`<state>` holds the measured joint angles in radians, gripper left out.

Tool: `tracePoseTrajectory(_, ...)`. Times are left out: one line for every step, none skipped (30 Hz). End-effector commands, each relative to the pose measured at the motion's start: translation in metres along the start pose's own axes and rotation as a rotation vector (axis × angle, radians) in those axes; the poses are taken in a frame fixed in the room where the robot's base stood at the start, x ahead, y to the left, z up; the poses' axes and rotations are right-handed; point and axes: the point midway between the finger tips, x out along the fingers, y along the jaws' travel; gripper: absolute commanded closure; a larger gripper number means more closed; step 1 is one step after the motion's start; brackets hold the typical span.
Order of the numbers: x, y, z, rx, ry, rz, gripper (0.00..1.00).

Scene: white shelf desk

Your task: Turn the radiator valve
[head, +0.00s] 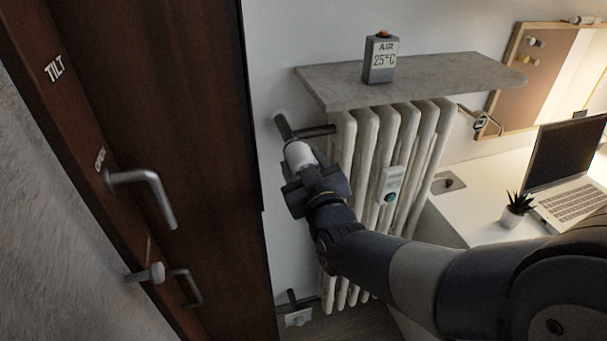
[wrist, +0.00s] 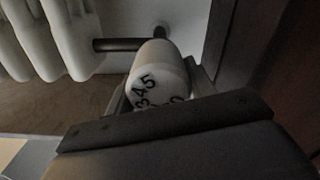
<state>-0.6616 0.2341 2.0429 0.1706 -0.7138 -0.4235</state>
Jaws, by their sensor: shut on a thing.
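The radiator valve knob (head: 298,154) is a white cylinder on a dark pipe at the upper left of the white radiator (head: 380,140). My gripper (head: 312,181) is shut on the knob, with its jaws around the lower part. In the wrist view the knob (wrist: 158,75) shows the numbers 3, 4, 5 and a 0 on its end face. My gripper (wrist: 160,95) has a jaw on each side of it there. The lower edge of the end face is hidden by my gripper body.
A dark wooden door with a handle (head: 150,190) stands close on the left. A white desk (head: 470,215) with a laptop (head: 565,170) and a plant (head: 517,208) is at right.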

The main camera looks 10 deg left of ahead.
Motion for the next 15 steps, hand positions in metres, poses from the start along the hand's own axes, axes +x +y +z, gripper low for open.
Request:
tracePoseTrajectory(0.0000, -0.0012, 0.0029, -0.044, 0.003, 0.001, 0.71)
tracePoseTrajectory(0.0000, -0.0013, 0.0029, -0.073, 0.003, 0.001, 0.71)
tracePoseTrajectory(0.0000, -0.0016, 0.0029, -0.110, 0.002, 0.000, 0.71)
tracePoseTrajectory(-0.0001, -0.0016, 0.0027, -0.139, 0.002, 0.000, 0.71)
tracePoseTrajectory(-0.0001, -0.0016, 0.0024, -0.167, 0.003, 0.000, 0.71)
tracePoseTrajectory(0.0000, -0.0017, 0.0021, -0.206, 0.003, 0.000, 0.71)
tracePoseTrajectory(0.0000, -0.0019, 0.0022, -0.234, 0.002, 0.000, 0.71)
tracePoseTrajectory(0.0001, -0.0020, 0.0022, -0.263, 0.002, 0.000, 0.71)
tracePoseTrajectory(0.0002, -0.0021, 0.0020, -0.301, 0.002, 0.000, 0.71)
tracePoseTrajectory(0.0002, -0.0021, 0.0019, -0.330, 0.002, 0.000, 0.71)
tracePoseTrajectory(0.0001, -0.0021, 0.0017, -0.358, 0.002, 0.000, 0.71)
tracePoseTrajectory(0.0001, -0.0022, 0.0017, -0.395, 0.002, 0.000, 0.71)
tracePoseTrajectory(0.0000, -0.0023, 0.0016, -0.424, 0.001, 0.000, 0.71)
tracePoseTrajectory(0.0000, -0.0023, 0.0017, -0.452, 0.001, 0.000, 0.71)
tracePoseTrajectory(0.0000, -0.0024, 0.0016, -0.490, 0.001, 0.000, 0.71)
